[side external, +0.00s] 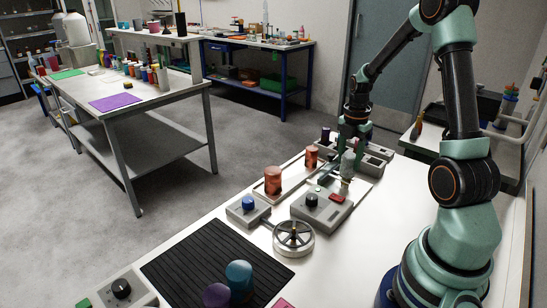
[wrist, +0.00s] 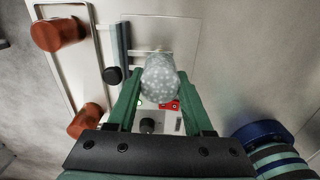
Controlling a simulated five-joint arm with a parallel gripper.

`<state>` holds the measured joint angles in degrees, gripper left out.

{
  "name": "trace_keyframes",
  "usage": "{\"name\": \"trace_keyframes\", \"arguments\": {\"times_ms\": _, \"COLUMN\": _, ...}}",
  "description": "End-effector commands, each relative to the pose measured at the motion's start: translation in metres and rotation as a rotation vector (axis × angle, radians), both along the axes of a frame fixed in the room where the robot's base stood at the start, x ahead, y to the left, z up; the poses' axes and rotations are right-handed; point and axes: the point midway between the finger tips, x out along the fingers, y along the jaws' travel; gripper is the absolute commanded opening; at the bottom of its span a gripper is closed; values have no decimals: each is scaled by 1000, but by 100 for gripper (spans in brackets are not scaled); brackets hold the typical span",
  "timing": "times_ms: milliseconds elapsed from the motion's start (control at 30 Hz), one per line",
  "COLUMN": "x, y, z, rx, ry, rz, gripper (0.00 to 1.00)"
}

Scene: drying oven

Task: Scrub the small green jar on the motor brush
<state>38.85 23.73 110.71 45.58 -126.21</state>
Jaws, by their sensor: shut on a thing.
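My gripper (wrist: 160,90) is shut on the small green jar (wrist: 160,78), which looks pale grey-green with light speckles between the two green fingers. In the side external view the jar (side external: 347,163) hangs from my gripper (side external: 345,160) near the far end of the bench. Just below it is a small tan piece (side external: 345,184), which may be the brush; I cannot tell whether they touch. The grey motor box (side external: 322,213) with a black knob (side external: 311,199) and a red switch (side external: 337,198) stands beside it. The red switch also shows in the wrist view (wrist: 170,104).
Two rust-red jars (side external: 273,180) (side external: 311,157) stand on a pale tray to the left. A blue-knobbed box (side external: 248,205) and a handwheel (side external: 293,238) are nearer. A black ribbed mat (side external: 205,262) holds a teal jar (side external: 239,274) and a purple jar (side external: 216,295). White bench is clear right of the handwheel.

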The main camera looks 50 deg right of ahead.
Motion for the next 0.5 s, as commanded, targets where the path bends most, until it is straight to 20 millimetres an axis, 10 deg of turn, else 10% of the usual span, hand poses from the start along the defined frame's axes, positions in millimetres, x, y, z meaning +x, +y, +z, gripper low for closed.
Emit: {"name": "trace_keyframes", "arguments": {"times_ms": 500, "x": 1, "y": 0, "z": 22, "rx": -2, "ry": -3, "rz": 0, "gripper": 0}}
